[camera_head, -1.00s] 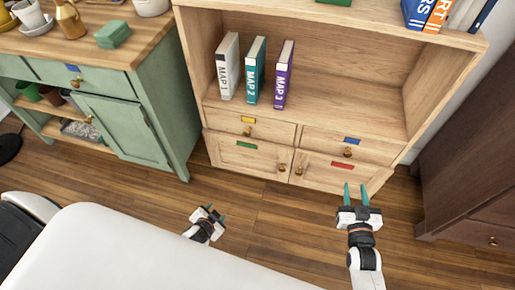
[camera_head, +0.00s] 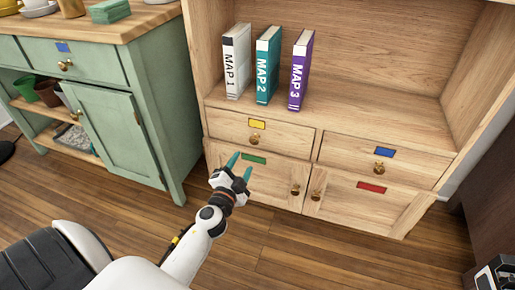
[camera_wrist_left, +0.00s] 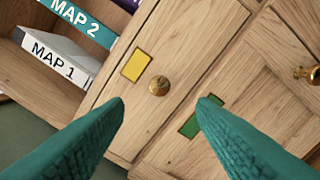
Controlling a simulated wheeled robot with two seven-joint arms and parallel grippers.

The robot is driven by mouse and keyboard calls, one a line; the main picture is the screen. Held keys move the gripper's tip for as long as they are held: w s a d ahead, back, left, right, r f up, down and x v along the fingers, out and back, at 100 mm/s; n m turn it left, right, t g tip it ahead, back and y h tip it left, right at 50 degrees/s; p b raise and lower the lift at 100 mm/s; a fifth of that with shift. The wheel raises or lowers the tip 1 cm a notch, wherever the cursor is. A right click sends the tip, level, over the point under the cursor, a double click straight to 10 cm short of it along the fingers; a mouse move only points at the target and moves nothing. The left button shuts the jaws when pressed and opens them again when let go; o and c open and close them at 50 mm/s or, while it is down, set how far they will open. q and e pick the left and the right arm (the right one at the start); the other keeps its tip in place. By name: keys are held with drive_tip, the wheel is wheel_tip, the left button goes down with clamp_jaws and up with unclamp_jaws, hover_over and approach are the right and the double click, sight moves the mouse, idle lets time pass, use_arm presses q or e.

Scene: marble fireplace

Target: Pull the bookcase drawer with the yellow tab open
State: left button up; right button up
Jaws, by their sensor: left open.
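The bookcase drawer with the yellow tab (camera_head: 257,124) is the upper left drawer. Its front (camera_head: 230,126) looks flush and shut. Its round brass knob (camera_head: 255,140) sits just below the tab. My left gripper (camera_head: 239,166) is open and empty, below the knob and in front of the green-tabbed door. In the left wrist view, the brass knob (camera_wrist_left: 159,85) lies ahead, between and beyond the two teal fingertips (camera_wrist_left: 160,102), with the yellow tab (camera_wrist_left: 134,65) at its upper left. The fingers are apart from the knob.
Map books (camera_head: 268,65) stand on the shelf above. The blue-tabbed drawer (camera_head: 340,152) is to the right, with the green-tabbed door (camera_head: 230,160) and red-tabbed door (camera_head: 372,205) below. A green cabinet (camera_head: 125,140) stands left. Wooden floor (camera_head: 330,250) is clear in front.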

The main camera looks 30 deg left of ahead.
sight(253, 142)
use_arm(q)
drive_tip(key=b+x, duration=0.1)
drive_tip(key=x, duration=1)
drive_tip(key=shift+w+a, duration=0.15)
clamp_jaws()
